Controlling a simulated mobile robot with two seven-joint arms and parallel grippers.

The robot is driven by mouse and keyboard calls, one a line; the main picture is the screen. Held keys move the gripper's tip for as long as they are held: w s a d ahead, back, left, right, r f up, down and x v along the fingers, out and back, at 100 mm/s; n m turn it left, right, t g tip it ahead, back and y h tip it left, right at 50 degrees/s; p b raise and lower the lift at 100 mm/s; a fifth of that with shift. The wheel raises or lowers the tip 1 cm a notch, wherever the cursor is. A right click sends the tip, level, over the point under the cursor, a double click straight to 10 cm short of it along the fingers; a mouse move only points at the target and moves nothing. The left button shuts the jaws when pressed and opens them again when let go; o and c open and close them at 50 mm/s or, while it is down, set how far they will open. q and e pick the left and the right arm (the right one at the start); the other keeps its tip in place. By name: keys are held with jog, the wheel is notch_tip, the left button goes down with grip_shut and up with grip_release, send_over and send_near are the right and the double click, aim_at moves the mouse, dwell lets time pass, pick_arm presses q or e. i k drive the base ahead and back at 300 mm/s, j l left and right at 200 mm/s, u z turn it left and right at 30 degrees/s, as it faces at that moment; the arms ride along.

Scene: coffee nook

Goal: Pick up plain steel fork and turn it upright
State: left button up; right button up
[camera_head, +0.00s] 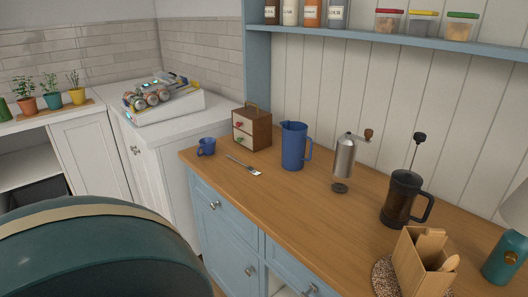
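The plain steel fork (243,165) lies flat on the wooden countertop (270,195). It is between a small blue mug (206,147) on its left and a tall blue pitcher (293,147) on its right. Its tined end points toward the lower right. Nothing touches it. Neither of my grippers shows in the head view, so I cannot see whether they are open or shut.
A steel grinder (344,160), a French press (402,197) and a wooden utensil holder (421,265) stand to the right. A large dark green rounded shape (95,255) fills the lower left. The counter's front middle is clear.

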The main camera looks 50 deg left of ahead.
aim_at(250, 168)
jog(key=u, duration=1.7)
jog(key=i+j+z, duration=0.1)
jog(key=z, duration=0.25)
jog(key=j+z, duration=0.4)
jog(key=i+j+z, duration=0.2)
jog(key=j, duration=0.3)
jog(key=j+z, duration=0.15)
jog(key=j, duration=0.4)
